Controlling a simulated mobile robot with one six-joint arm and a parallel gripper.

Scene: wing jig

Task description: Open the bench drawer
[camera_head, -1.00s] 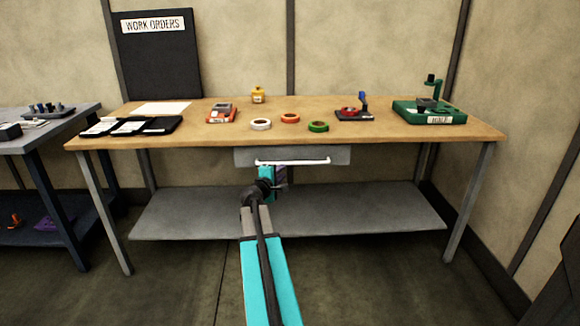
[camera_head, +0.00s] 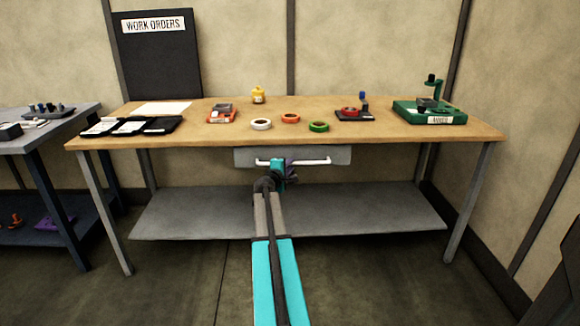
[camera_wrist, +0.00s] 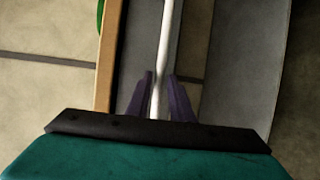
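The bench drawer (camera_head: 330,155) is a grey box under the workbench top, and its front looks closed. A white bar handle (camera_head: 315,161) runs across its front. My gripper (camera_head: 278,168) is at the left half of this handle. In the wrist view the white handle (camera_wrist: 168,45) passes between the two purple fingers of my gripper (camera_wrist: 160,84), with one finger on each side. The fingers are close to the bar, but I cannot tell whether they press on it. My arm hides a little of the drawer front and handle.
The wooden workbench (camera_head: 380,134) carries tape rolls, dark trays and a green device (camera_head: 430,112). A grey lower shelf (camera_head: 370,208) lies beneath the drawer. A dark side bench (camera_head: 60,136) stands at left. The floor in front is clear.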

